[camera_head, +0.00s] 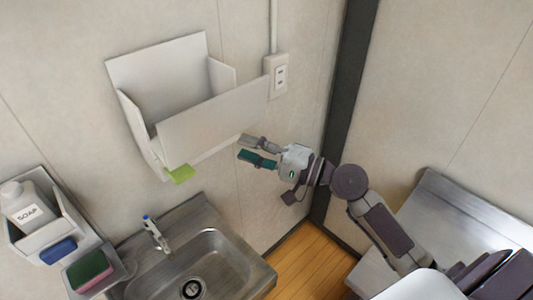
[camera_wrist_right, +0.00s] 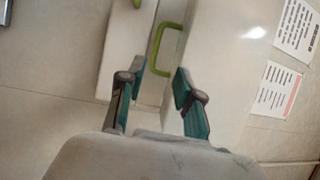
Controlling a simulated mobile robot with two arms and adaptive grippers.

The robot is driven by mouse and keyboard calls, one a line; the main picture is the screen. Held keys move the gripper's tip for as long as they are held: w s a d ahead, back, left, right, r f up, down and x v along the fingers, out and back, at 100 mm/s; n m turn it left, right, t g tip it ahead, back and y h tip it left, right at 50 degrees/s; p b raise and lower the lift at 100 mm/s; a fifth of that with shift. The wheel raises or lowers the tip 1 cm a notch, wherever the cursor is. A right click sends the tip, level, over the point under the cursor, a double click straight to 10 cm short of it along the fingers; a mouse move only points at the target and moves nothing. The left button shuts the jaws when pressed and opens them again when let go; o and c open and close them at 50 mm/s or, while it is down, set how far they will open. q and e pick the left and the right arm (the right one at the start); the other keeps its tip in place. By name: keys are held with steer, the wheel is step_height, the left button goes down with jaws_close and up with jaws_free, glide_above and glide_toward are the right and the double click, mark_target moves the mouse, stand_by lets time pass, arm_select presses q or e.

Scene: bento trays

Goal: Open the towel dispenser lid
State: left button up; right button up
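The white towel dispenser (camera_head: 185,85) is fixed to the wall at the upper left in the head view. Its front panel (camera_head: 215,118) stands angled out from the box, and the inside shows from above. A green tab (camera_head: 180,174) sticks out at its lower edge. In the right wrist view a green loop handle (camera_wrist_right: 157,50) is on a white surface just beyond my fingertips. My right gripper (camera_head: 249,149) is open and empty, below and right of the front panel; its spread fingers also show in the right wrist view (camera_wrist_right: 160,80). My left gripper is out of view.
A metal sink (camera_head: 205,262) with a tap (camera_head: 152,230) is below the dispenser. A soap bottle (camera_head: 25,207) and sponges (camera_head: 90,268) are at the left. A wall outlet (camera_head: 279,76) is right of the panel. Printed sheets (camera_wrist_right: 277,88) show in the wrist view.

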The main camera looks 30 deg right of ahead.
steer(key=shift+v, duration=2.15)
